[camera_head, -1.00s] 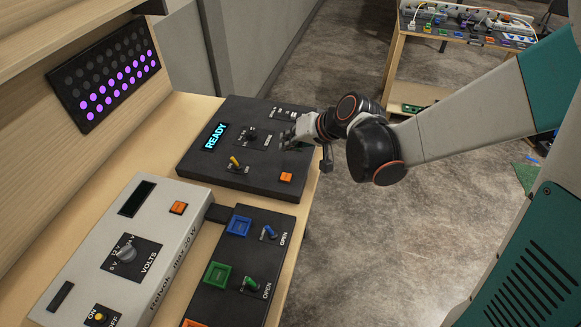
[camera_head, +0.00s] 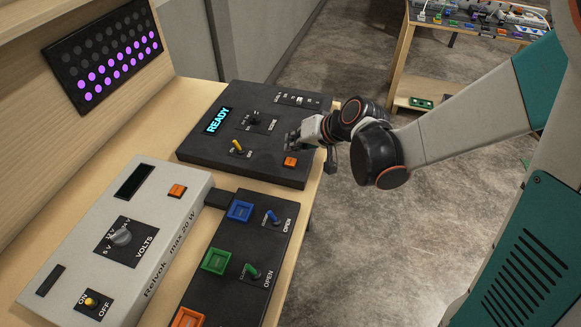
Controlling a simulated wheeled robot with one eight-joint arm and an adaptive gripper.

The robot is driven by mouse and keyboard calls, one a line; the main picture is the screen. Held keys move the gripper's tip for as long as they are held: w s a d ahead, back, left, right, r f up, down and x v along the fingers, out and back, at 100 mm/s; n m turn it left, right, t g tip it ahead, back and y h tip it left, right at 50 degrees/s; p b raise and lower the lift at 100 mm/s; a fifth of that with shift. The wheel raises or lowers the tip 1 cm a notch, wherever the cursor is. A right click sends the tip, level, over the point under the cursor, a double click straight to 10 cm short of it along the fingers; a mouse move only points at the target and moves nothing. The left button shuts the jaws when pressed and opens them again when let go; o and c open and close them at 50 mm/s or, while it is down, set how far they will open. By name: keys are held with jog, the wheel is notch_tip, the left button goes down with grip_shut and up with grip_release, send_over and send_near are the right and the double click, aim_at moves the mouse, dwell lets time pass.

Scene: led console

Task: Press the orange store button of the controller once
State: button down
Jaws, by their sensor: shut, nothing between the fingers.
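The controller (camera_head: 215,152) is a black box on the wooden bench, with a display (camera_head: 217,121) reading READY. Its orange store button (camera_head: 290,162) sits near the front right corner of its top. The button shows uncovered. My gripper (camera_head: 291,141) is shut and empty. In the picture it is just above the orange button, over the controller's right part; its exact height over the top is hard to tell. A yellow-handled switch (camera_head: 237,147) and a small black lever (camera_head: 252,119) stand on the controller to the left of my gripper.
A grey power supply (camera_head: 165,188) has its own orange button (camera_head: 176,191). A black switch box (camera_head: 235,288) carries blue, green and orange square buttons. An LED panel (camera_head: 104,55) shows lit purple rows. Another bench (camera_head: 407,60) stands behind.

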aim_at(293, 160)
jog(key=shift+f+b, duration=0.65)
jog(key=shift+f, duration=0.45)
dwell(0.6)
jog(key=shift+f+b, duration=0.4)
jog(key=shift+f+b, duration=0.4)
jog(key=shift+f, duration=0.05)
dwell(0.5)
jog(key=shift+r, duration=0.2)
jog(key=shift+r+p, duration=0.65)
jog(key=shift+r, duration=0.05)
notch_tip(293, 160, up, 5)
jog(key=p, duration=0.4)
dwell(0.4)
